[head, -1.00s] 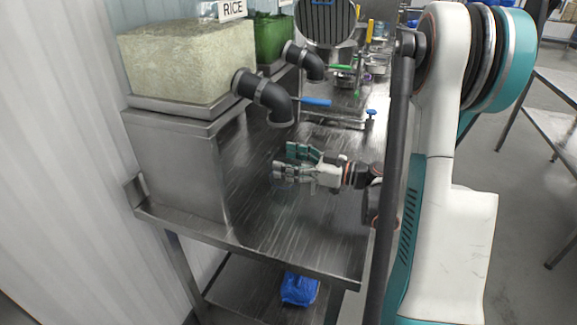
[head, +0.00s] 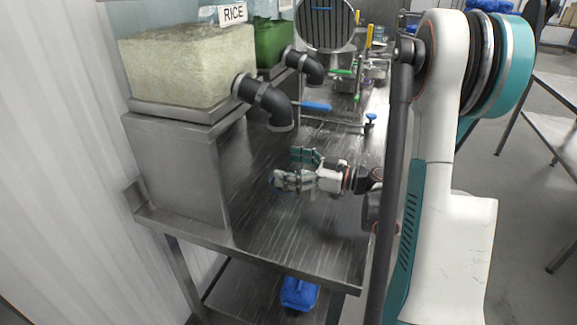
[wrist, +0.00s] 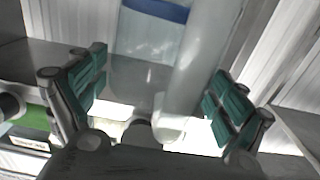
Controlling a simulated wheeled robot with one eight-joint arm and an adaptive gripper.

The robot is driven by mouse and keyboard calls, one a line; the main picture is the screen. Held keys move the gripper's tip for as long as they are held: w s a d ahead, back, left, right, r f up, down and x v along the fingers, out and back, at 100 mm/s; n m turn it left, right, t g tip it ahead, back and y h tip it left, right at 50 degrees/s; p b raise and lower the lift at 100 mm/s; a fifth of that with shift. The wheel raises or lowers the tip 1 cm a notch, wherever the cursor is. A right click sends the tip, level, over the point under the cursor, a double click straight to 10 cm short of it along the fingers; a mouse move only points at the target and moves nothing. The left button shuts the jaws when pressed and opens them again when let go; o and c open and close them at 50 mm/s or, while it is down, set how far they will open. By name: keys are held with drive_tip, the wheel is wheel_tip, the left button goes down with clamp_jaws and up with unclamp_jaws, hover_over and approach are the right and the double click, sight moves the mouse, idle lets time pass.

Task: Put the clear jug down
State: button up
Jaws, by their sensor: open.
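My gripper (head: 291,168) is open over the steel bench, with its teal-padded fingers spread. In the wrist view my gripper (wrist: 160,72) has a clear, rounded upright bar between its fingers, seemingly the handle of the clear jug (wrist: 190,65). A visible gap separates this bar from the left finger; the right finger is closer to it, and I cannot tell if they touch. In the head view the jug is nearly invisible against the bench beside the fingers, so its base and its contact with the bench are hard to make out.
A rice bin (head: 185,65) sits on a steel box at the left, with a black spout (head: 265,102) and blue-handled valve (head: 315,106) behind my gripper. The steel bench (head: 290,235) is clear in front. A blue bundle (head: 299,293) lies on the lower shelf.

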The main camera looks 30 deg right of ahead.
drive_tip(key=p+v, duration=0.2)
drive_tip(key=v, duration=1)
